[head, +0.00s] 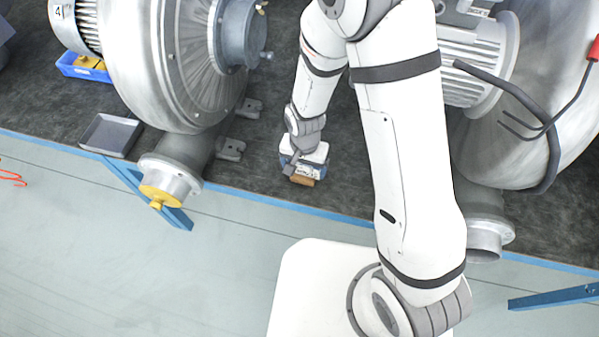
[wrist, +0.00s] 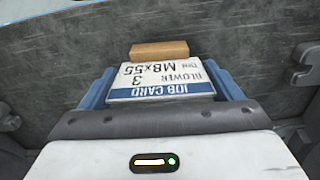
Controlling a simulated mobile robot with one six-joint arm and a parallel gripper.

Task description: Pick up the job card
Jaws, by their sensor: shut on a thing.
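The job card (wrist: 162,80) is a white block with a blue band, lettered "JOB CARD", "BLOWER 3" and "M8x55", upside down in the wrist view. My gripper (wrist: 162,92) has its blue fingers on both sides of the card and is shut on it. In the head view my gripper (head: 304,165) is at the end of the arm, low over the dark bench top near its front edge. The card is mostly hidden by the gripper there. I cannot tell whether the card is clear of the bench.
A brown block (wrist: 159,51) lies just beyond the card, and shows in the head view (head: 302,181). Large grey blowers stand left (head: 170,70) and right (head: 560,130). A grey tray (head: 110,135) and a blue bin (head: 75,66) are at left. The bench edge (head: 290,205) is blue.

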